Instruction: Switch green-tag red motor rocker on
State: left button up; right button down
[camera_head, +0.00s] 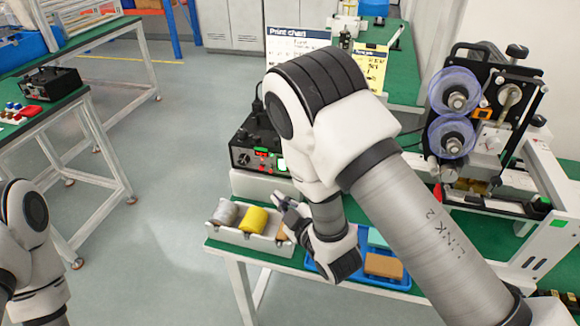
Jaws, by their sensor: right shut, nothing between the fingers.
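A black control box (254,148) stands on a pale stand on the green table. Its front has a silver knob (242,158), small red parts (264,168), a small green label or display (261,154) and a bright green lit patch (282,166) at its right end. Which red part is the motor rocker, and its position, is too small to tell. My right gripper (285,204) is shut and empty, low in front of the box and apart from its front panel. My right arm hides the box's right side. My left arm shows at the lower left, its gripper out of view.
A white tray (226,235) with grey and yellow spools lies below my right gripper. A blue tray (395,285) with a brown block is beside it. A coding machine (480,130) with two clear reels stands at right. A print chart (295,42) stands behind.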

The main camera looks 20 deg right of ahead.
jog(key=w+d+f+b, duration=0.1)
jog(key=w+d, duration=0.3)
jog(key=w, duration=0.4)
jog(key=shift+d+f+b, duration=0.25)
jog(key=shift+f+b, duration=0.15)
dwell(1.1)
jog(key=shift+w+d, duration=0.2)
jog(key=shift+w, duration=0.1)
jog(key=shift+w+d+f, duration=0.1)
jog(key=shift+w+d, duration=0.1)
jog(key=shift+w, duration=0.1)
dwell(0.7)
jog(key=shift+s+a, duration=0.45)
jog(key=shift+s, duration=0.25)
